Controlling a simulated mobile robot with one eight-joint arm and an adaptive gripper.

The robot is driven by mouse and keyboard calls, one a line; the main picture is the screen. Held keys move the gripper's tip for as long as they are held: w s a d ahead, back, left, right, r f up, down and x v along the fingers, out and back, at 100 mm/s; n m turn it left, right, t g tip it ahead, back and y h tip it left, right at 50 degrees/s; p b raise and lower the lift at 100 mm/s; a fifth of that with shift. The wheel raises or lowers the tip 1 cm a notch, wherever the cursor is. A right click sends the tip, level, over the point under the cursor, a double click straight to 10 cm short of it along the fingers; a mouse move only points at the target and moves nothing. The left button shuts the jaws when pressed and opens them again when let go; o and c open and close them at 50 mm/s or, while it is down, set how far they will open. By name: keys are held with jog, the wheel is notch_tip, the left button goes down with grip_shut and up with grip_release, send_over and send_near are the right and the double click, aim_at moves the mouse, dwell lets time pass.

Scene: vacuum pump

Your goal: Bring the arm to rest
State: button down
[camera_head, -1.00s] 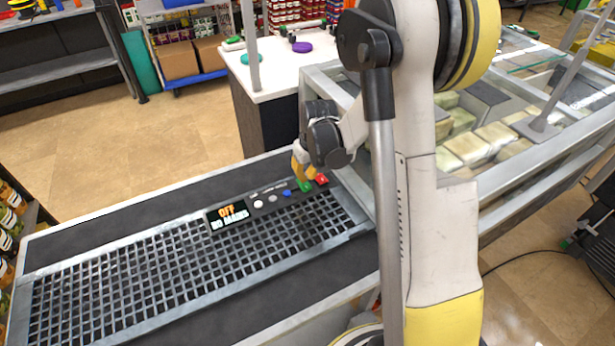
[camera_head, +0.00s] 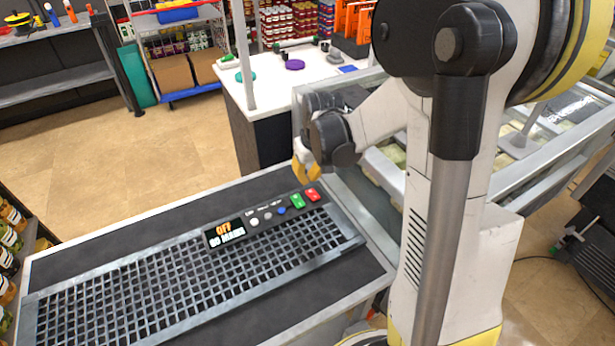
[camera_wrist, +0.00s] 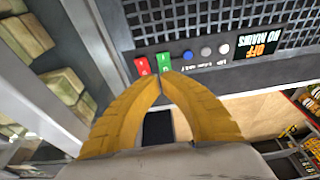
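My gripper (camera_head: 307,173) has yellow fingers, and their tips meet in the wrist view (camera_wrist: 160,77); it is shut with nothing seen between them. In the head view it hangs just above and behind the red end of the control panel, apart from it. The panel's display (camera_head: 225,232) reads "OFF" and "NO MAINS", and it also shows in the wrist view (camera_wrist: 262,45). Beside it are white and grey buttons, a blue button (camera_head: 282,210), a green button (camera_head: 297,201) and a red button (camera_head: 313,195). My arm rises on the right, with the elbow high.
The panel lies on a counter with a metal grille (camera_head: 150,290). A glass-fronted case (camera_head: 375,165) with pale blocks adjoins on the right, close to my arm. A white-topped counter (camera_head: 300,77) stands behind. The tiled floor (camera_head: 100,160) at the left is clear.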

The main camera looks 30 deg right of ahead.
jog(key=s+a+r+t, duration=0.2)
jog(key=s+a+r, duration=0.3)
jog(key=s, duration=0.3)
jog(key=s+a+r+t+b, duration=0.1)
jog(key=s+a+r+t, duration=0.1)
jog(key=s+a+r, duration=0.4)
jog(key=s+r, duration=0.1)
jog(key=s, duration=0.2)
jog(key=shift+a+r, duration=0.2)
jog(key=shift+a, duration=0.1)
dwell(0.9)
